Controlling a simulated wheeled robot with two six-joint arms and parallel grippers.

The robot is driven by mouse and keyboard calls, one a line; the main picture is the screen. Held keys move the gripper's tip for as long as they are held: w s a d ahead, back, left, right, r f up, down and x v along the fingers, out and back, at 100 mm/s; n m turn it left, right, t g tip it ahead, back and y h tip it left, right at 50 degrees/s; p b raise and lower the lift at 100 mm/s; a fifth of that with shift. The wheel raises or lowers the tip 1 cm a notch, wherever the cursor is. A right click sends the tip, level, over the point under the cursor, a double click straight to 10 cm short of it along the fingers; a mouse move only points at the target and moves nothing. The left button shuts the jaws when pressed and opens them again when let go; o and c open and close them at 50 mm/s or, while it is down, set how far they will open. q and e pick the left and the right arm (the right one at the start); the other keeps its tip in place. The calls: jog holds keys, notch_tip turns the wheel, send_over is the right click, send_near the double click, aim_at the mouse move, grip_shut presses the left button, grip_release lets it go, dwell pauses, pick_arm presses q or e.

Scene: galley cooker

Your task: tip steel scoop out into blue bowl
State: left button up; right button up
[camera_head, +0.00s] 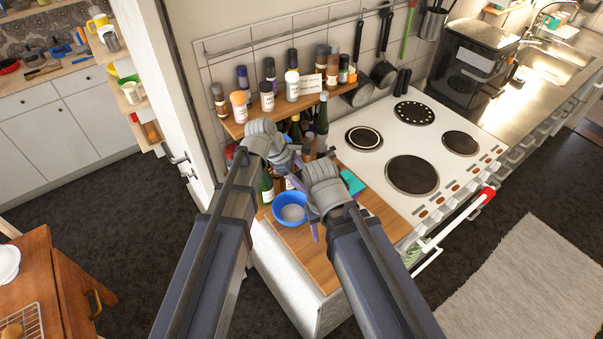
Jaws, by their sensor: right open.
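The blue bowl (289,222) sits on the wooden counter left of the cooker, with something pale inside it. My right gripper (322,216) is open, just right of the bowl and close to its rim; its wrist and arm hide part of the fingers. My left gripper (284,157) is above and behind the bowl, in front of the bottles. Its fingers are mostly hidden by its own wrist, so I cannot tell its opening. I cannot make out the steel scoop clearly; grey metal near the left gripper blends with the wrist.
A wooden shelf (277,116) with several jars and spice bottles stands behind, with tall bottles (321,116) under it. A teal item (352,182) lies right of my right gripper. The white cooker (440,170) is at the right. Free counter is at the front (312,262).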

pick_arm(q)
jog(key=shift+w+d+y+p, duration=0.15)
jog(key=shift+y+p, duration=0.25)
jog(key=shift+y, duration=0.2)
jog(key=shift+f+g+y, duration=0.2)
jog(key=shift+g+y, duration=0.1)
jog(key=shift+y, duration=0.2)
jog(key=shift+f, duration=0.1)
jog(key=shift+y, duration=0.3)
jog(key=shift+d+f+y, duration=0.1)
jog(key=shift+f+y, duration=0.1)
jog(key=shift+y, duration=0.3)
jog(key=shift+f+g+y, duration=0.15)
jog(key=shift+g+y, duration=0.15)
jog(key=shift+y, duration=0.2)
jog(key=shift+f, duration=0.1)
